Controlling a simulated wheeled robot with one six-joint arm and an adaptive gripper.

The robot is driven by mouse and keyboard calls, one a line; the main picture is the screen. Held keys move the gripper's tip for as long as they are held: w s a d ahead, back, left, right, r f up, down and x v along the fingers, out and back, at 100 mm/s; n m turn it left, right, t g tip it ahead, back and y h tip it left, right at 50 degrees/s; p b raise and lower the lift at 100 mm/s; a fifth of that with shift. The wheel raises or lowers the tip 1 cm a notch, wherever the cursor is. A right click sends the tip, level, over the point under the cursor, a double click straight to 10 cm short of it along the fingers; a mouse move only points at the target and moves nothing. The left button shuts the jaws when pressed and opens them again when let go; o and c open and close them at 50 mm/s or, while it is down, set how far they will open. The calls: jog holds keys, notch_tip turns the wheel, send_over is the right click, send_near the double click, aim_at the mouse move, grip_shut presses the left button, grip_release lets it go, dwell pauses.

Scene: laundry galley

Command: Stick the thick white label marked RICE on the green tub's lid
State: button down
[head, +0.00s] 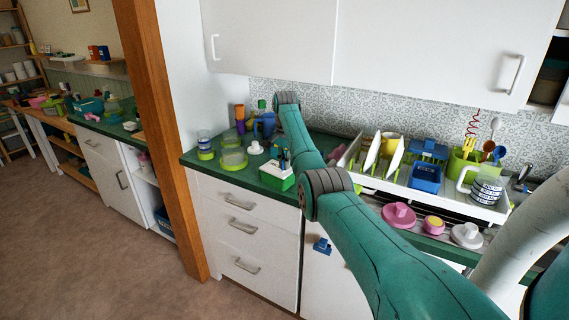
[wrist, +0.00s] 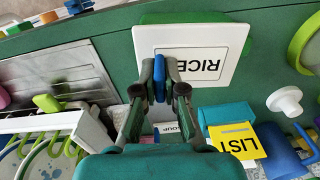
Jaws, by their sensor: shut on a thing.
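The thick white label marked RICE (wrist: 225,62) shows in the wrist view, its text upside down. My gripper (wrist: 159,80) is shut on a blue grip piece at the label's near edge. Whether the label touches the lid or hovers just above, I cannot tell. In the head view the green tub (head: 277,182) stands near the counter's front edge, with my gripper (head: 282,163) directly over it, partly hiding its top.
A yellow LIST note (wrist: 238,143) on a teal block and a white knobbed lid (wrist: 285,101) are close by. Another white label, partly hidden, lies under my gripper. In the head view, clear round containers (head: 232,159) stand left and a white dish rack (head: 440,190) stands right.

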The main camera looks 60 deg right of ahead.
jog(key=shift+f, duration=0.1)
jog(key=c, duration=1.2)
grip_release()
jog(key=shift+r, duration=3.05)
jog(key=shift+s+a, duration=0.1)
